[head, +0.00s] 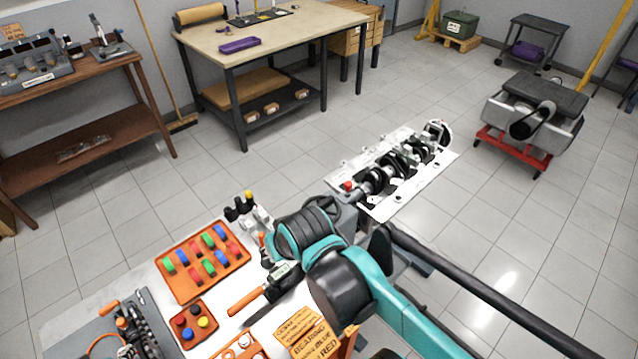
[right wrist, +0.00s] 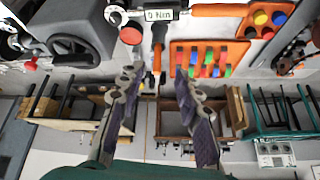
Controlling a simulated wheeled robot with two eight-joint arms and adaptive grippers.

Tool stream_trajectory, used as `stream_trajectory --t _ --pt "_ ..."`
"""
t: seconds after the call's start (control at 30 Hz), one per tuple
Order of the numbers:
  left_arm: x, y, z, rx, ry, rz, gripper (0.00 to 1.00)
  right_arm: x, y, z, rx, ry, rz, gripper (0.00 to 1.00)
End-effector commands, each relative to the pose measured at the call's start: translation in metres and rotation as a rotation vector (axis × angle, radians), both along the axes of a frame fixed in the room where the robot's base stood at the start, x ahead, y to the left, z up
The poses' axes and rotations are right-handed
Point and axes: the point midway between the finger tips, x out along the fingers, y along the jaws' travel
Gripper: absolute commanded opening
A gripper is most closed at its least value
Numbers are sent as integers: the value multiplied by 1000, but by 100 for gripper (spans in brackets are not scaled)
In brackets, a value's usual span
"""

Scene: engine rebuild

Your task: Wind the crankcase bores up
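The pale crankcase (head: 425,186) is mounted on a stand, with the dark crankshaft (head: 398,165) showing along its upward face. A grey gear housing (head: 347,215) sits at its near end, partly hidden by my right arm. A red knob (head: 347,186) shows above the housing. In the right wrist view, a grey housing (right wrist: 75,32) is at upper left, with a red knob (right wrist: 130,36) beside it. My right gripper (right wrist: 157,85) is open and empty, with its fingers apart below that knob in the picture. Its fingers are hidden in the head view. My left gripper is out of view.
A bench at lower left holds an orange tray (head: 203,262) of coloured parts, a smaller orange tray (head: 187,342), a torque wrench (head: 248,300) and a yellow label card (head: 310,336). Floor around the crankcase is clear.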

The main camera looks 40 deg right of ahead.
Motion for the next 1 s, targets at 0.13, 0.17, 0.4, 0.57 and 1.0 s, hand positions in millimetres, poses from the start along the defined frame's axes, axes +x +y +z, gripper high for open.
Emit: stream_trajectory --t 0.13,0.17,0.4,0.57,1.0 --pt "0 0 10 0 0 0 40 15 -16 11 43 46 -108 34" --pt "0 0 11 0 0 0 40 19 -19 13 52 56 -134 34" --pt "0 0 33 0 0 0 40 59 -67 25 162 174 -438 34" --pt "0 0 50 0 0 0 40 88 -117 19 251 275 -725 34" --pt "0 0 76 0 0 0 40 115 -211 -30 376 437 -1242 34"
